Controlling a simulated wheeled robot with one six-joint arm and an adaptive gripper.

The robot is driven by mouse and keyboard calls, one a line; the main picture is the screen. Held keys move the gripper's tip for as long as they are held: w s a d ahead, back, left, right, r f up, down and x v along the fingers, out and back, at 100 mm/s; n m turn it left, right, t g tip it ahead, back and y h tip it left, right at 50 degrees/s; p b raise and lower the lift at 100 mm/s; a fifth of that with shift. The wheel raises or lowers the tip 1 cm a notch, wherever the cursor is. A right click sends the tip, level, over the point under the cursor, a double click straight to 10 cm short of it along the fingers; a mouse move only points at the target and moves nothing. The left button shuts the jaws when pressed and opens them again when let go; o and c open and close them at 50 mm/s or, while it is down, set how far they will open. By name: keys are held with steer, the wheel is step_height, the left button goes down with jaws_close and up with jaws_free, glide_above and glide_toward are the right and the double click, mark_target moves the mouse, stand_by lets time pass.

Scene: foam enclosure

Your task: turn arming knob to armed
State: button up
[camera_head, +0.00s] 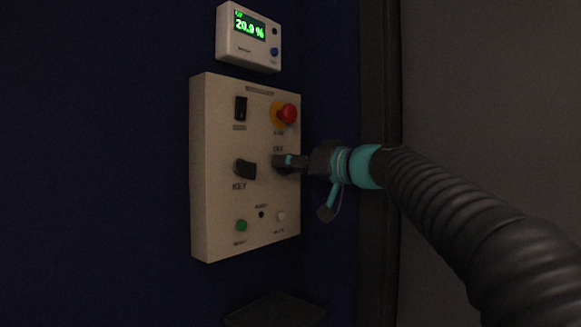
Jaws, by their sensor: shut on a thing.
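A beige control panel (211,205) is fixed to the dark blue wall. A dark knob (280,160), which I take for the arming knob, is at the panel's right side, below the red button. My gripper (288,161) comes in from the right and is shut on this knob. The fingers hide part of the knob, and I cannot tell which setting it points to. The small label above it is too blurred to read.
A second black knob (245,169) marked KEY is to the left. A black rocker switch (241,108) and a red mushroom button (288,114) sit above. A green button (241,226) and a white button (280,216) sit below.

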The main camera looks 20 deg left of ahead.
steer(key=shift+w+m+p, duration=0.1)
steer(key=shift+m+p, duration=0.35)
steer(key=shift+m, duration=3.85)
steer(key=shift+f, duration=0.1)
steer(key=o, duration=1.1)
steer(key=shift+d, duration=0.1)
steer(key=v, duration=1.2)
steer(key=shift+m, duration=0.3)
